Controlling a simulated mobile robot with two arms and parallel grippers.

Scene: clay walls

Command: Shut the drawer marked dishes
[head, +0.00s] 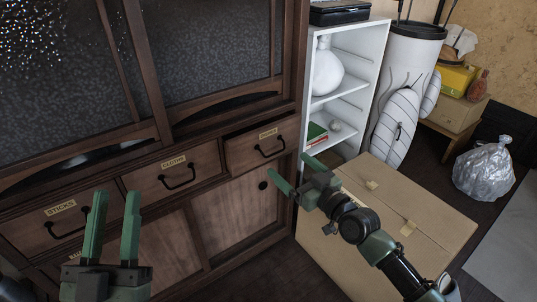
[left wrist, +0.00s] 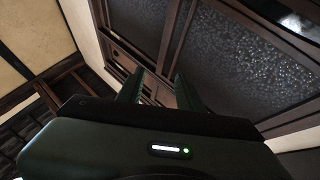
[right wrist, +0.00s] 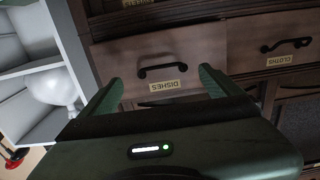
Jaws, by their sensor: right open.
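The drawer marked dishes (right wrist: 195,55) shows upside down in the right wrist view, with its dark handle (right wrist: 163,70) and paper label (right wrist: 168,87). In the head view this drawer (head: 245,153) is the rightmost of the row, and its front appears to stand out a little from the cabinet. My right gripper (head: 293,167) is open and empty, in front of the drawer and below its handle in the head view, apart from it. My left gripper (head: 117,193) is open and empty, in front of the sticks drawer at the left.
The cloths drawer (head: 172,176) and sticks drawer (head: 58,222) sit to the left. A cardboard box (head: 400,210) stands on the floor under my right arm. A white shelf (head: 345,100) is right of the cabinet. A silvery bag (head: 484,168) lies farther right.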

